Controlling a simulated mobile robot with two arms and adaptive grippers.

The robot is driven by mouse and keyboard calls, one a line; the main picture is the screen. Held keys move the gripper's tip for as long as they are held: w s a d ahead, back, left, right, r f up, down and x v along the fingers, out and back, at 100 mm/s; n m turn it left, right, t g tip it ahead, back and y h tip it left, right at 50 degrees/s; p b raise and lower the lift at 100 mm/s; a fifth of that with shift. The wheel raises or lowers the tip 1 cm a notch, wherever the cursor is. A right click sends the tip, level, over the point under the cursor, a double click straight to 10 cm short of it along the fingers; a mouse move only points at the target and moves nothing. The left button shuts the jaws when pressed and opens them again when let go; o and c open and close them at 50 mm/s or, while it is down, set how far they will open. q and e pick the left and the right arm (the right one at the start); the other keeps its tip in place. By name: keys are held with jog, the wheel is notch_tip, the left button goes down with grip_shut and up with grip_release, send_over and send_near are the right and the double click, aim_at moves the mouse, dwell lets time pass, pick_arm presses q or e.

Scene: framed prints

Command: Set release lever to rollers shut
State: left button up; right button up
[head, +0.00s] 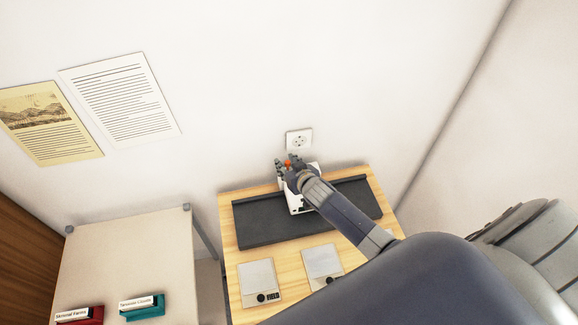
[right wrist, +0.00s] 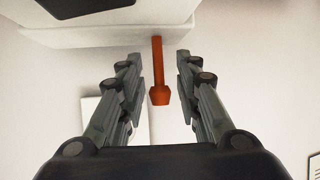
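The release lever (right wrist: 158,75) is an orange-red stick with a wider end. In the right wrist view it hangs from the underside of a white housing (right wrist: 225,22) and lies between my right gripper's fingers (right wrist: 158,88). A gap shows on both sides, so the fingers are open and not touching it. In the head view my right gripper (head: 286,170) is at the white device (head: 297,205) on the table, with a small orange bit of the lever (head: 288,162) showing. My arm hides much of the device. My left gripper is not in view.
The device stands on a dark mat (head: 262,226) on a wooden table (head: 233,262). Two flat devices (head: 257,279) (head: 322,262) lie in front. A wall socket (head: 299,139) is behind. A pale table (head: 120,255) at left holds red (head: 80,316) and teal (head: 143,309) labelled items.

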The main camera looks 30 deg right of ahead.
jog(key=v, duration=1.2)
jog(key=shift+f, duration=0.1)
dwell(0.4)
